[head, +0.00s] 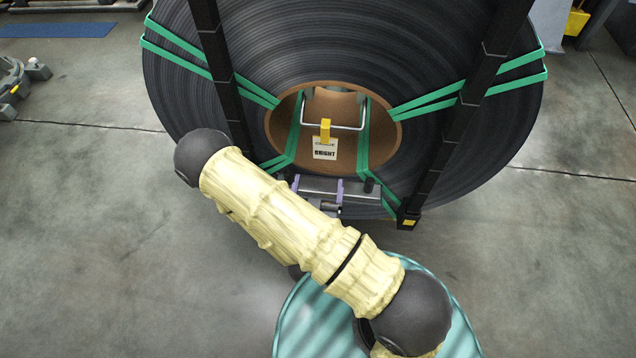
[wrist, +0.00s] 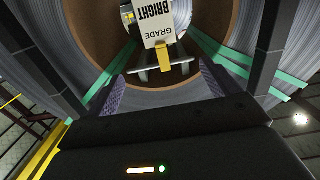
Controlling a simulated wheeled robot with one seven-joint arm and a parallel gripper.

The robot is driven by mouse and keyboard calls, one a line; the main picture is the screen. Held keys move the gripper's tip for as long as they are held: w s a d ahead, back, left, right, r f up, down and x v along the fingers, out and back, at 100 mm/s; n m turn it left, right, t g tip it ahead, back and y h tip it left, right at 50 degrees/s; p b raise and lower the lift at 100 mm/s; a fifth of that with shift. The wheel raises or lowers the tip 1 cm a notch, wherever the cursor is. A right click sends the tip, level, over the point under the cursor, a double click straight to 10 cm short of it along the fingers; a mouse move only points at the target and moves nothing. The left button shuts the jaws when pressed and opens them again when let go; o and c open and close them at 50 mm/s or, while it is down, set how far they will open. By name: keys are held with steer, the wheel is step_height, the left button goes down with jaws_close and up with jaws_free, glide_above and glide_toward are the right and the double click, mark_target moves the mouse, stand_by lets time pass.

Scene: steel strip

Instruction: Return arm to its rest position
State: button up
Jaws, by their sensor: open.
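My gripper (head: 318,185) is in front of the lower part of the coil's open core, with its two purple fingers apart and nothing between them. In the wrist view, the open gripper (wrist: 162,88) points toward the core. A white tag (head: 325,149) reading "GRADE BRIGHT" hangs by a yellow clip (head: 325,129) on a metal bar (head: 349,127) across the core. The tag (wrist: 158,25) and clip (wrist: 165,58) appear upside down in the wrist view, beyond the fingertips and apart from them. My arm crosses the head view diagonally and hides part of the coil's lower left.
The large steel coil (head: 430,55) has a brown core sleeve (head: 385,150) and green straps (head: 430,100). Black posts (head: 482,85) stand in front of it on both sides. A blue mat (head: 60,30) lies far left.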

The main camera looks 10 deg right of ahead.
stand_by(0.5)
steer(key=w+r+m+g+y, duration=0.2)
steer(key=w+r+g+y, duration=0.15)
steer(key=g, duration=0.65)
steer(key=s+d+r+n+g+y, duration=0.2)
steer(key=s+d+r+n+g, duration=0.35)
steer(key=s+r, duration=0.6)
step_height(320, 180, up, 13)
steer(key=w+t+p, duration=0.1)
steer(key=p, duration=1.1)
steer(key=shift+w+d, duration=0.35)
steer(key=shift+d, duration=0.1)
stand_by(0.8)
